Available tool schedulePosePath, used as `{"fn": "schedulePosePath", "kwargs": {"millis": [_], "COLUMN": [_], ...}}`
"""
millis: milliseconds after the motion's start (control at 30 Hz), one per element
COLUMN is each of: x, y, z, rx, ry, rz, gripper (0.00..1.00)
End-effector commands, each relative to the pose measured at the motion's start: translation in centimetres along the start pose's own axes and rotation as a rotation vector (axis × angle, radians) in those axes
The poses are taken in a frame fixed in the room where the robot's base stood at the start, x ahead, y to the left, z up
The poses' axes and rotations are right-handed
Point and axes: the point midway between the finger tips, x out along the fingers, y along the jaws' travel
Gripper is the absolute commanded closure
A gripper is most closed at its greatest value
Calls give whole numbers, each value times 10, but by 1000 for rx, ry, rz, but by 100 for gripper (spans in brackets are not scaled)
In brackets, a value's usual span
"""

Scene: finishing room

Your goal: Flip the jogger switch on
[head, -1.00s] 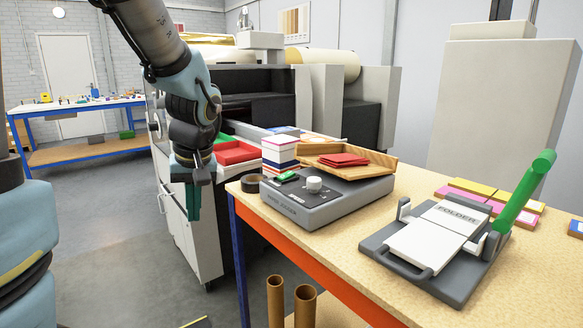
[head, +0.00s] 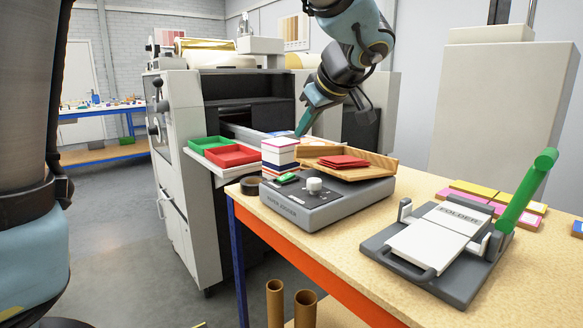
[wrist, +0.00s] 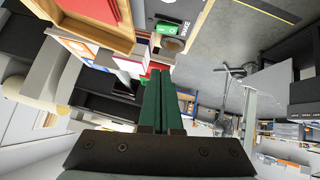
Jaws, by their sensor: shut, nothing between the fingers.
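The paper jogger (head: 318,209) is a grey box on the near table, with a tilted wooden tray (head: 376,170) on top holding red cards (head: 343,161). On its top left is a small green switch (head: 287,178), beside a pale round knob (head: 314,185). The switch also appears as a green patch at the top of the wrist view (wrist: 166,28); its position is too small to tell. My gripper (head: 300,133) is shut and empty. It points down above and behind the jogger, near a striped stack (head: 280,156), apart from the switch.
The striped stack stands close behind the switch. A folder press (head: 430,240) with a green handle (head: 525,192) is at the right. Green (head: 209,144) and red (head: 233,156) trays sit on the machine's shelf. The table's front middle is clear.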

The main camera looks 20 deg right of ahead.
Motion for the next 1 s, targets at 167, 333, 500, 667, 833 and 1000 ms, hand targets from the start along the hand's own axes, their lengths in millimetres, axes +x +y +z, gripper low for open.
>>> {"fn": "schedulePosePath", "kwargs": {"millis": [167, 333, 500, 667, 833, 1000], "x": [-1, 0, 12, 39, 75, 105], "y": [1, 0, 0, 0, -1, 0], "z": [0, 0, -1, -2, -2, 4], "rx": [-4, -3, -3, 0, 0, 2], "ry": [2, 1, 2, 3, 2, 0], "rz": [1, 0, -3, -7, -7, -4], "gripper": [100, 100, 100, 100, 100, 100]}}
